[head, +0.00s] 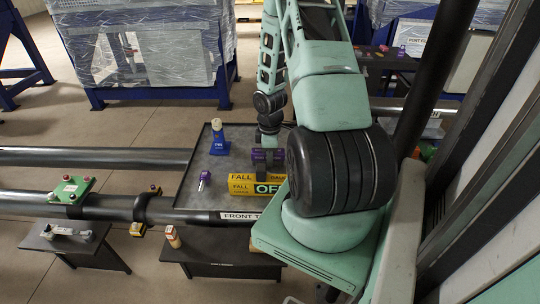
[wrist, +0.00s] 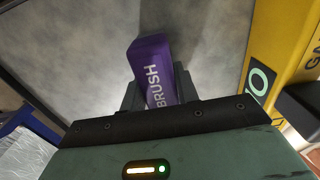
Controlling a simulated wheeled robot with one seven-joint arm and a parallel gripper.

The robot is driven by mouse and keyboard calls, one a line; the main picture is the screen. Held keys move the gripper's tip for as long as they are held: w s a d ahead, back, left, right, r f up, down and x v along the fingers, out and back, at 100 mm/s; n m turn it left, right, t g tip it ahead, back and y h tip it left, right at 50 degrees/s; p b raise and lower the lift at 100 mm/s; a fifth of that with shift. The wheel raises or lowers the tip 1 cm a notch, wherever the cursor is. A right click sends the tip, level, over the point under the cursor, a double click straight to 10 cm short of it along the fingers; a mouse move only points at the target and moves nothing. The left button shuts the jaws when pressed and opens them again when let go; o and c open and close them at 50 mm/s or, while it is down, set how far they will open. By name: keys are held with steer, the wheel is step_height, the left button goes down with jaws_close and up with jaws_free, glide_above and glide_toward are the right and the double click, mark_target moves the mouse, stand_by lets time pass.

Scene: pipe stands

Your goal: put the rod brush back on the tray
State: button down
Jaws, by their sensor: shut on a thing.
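The rod brush (wrist: 150,65) is a purple block lettered BRUSH, held between the two dark fingers of my gripper (wrist: 157,88) in the wrist view. In the head view my gripper (head: 266,166) is over the right part of the dark grey tray (head: 212,205), with purple (head: 258,156) showing beside the fingers. The tray's bare grey surface also fills the wrist view (wrist: 200,35) behind the brush. The brush's lower end is hidden, and I cannot tell whether it touches the tray.
A blue-based item (head: 218,141) and a small purple-topped item (head: 204,180) are on the tray. Its left part has free room.

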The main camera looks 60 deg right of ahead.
steer(key=c, duration=1)
jaws_free()
steer(key=shift+o, duration=0.2)
step_height(320, 180, up, 5)
steer(key=p, duration=0.5)
steer(key=shift+r, duration=0.1)
step_height(320, 180, up, 17)
